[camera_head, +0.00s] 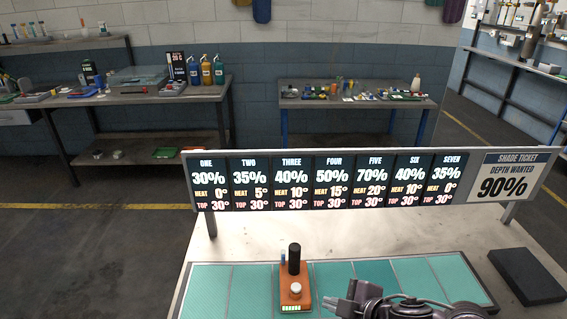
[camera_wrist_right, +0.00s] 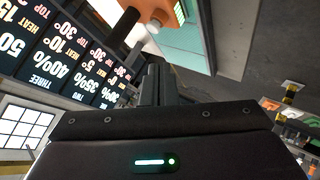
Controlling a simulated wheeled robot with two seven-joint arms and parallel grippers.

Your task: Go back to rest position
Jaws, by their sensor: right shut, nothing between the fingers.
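My right gripper (camera_head: 338,303) comes in at the bottom of the head view, its fingers pointing left over the teal panels. It is shut and empty. In the right wrist view its closed dark fingers (camera_wrist_right: 152,84) stand up from the black gripper body. An orange device (camera_head: 289,275) with a black upright cylinder (camera_head: 294,258) and a white knob (camera_head: 295,290) stands just left of the gripper, apart from it. My left gripper is not in view.
The row of teal panels (camera_head: 208,290) lies on a pale bench (camera_head: 400,243). A display board (camera_head: 330,181) with seven columns and a shade ticket stands behind. A dark block (camera_head: 527,276) lies at the right. Cluttered tables (camera_head: 205,93) stand farther back, with open floor (camera_head: 90,250) at left.

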